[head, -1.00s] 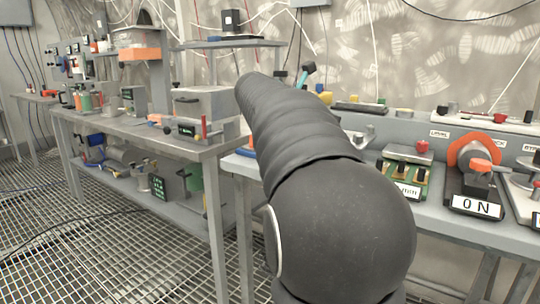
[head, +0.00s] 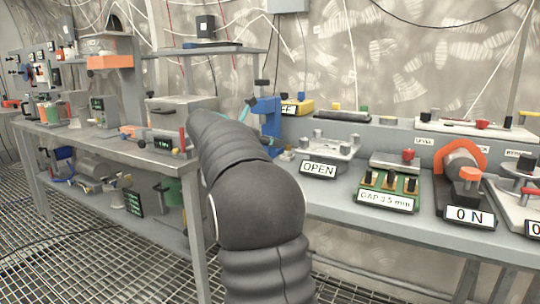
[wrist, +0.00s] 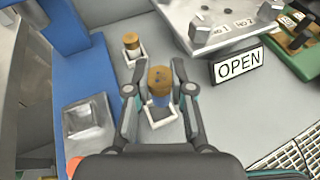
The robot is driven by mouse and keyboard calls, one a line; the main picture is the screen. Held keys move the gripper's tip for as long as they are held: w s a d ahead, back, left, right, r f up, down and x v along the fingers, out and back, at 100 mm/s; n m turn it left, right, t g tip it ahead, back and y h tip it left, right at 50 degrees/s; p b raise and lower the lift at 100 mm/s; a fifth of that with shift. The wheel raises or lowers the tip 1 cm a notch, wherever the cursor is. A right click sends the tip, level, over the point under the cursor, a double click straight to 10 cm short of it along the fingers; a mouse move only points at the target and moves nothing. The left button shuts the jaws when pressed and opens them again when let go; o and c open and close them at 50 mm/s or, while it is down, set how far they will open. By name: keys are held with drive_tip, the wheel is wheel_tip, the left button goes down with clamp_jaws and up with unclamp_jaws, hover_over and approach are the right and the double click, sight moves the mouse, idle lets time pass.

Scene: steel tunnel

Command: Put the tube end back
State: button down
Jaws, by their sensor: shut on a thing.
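My gripper (wrist: 158,92) is shut on a small cylinder with a brown top and a blue lower part, which I take to be the tube end (wrist: 160,80). It sits just over or in a white square-rimmed socket (wrist: 160,114) on the grey bench; I cannot tell whether it touches the socket. A second brown-topped piece (wrist: 131,42) stands in a similar white socket farther off. In the head view my arm hides most of the gripper and the tube end.
A blue stand (head: 268,118) rises close to the gripper's left, with a grey metal block (wrist: 88,122) on its base. The OPEN sign (head: 318,170) and its grey device lie to the right. A green board (head: 388,187) is beyond them.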

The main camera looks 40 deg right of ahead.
sight(270, 155)
drive_tip(key=shift+w+f, duration=0.2)
drive_tip(key=shift+f, duration=2.1)
drive_tip(key=c, duration=1.1)
unclamp_jaws()
drive_tip(key=shift+f, duration=0.1)
drive_tip(key=shift+o, duration=0.4)
drive_tip(key=shift+r, duration=0.2)
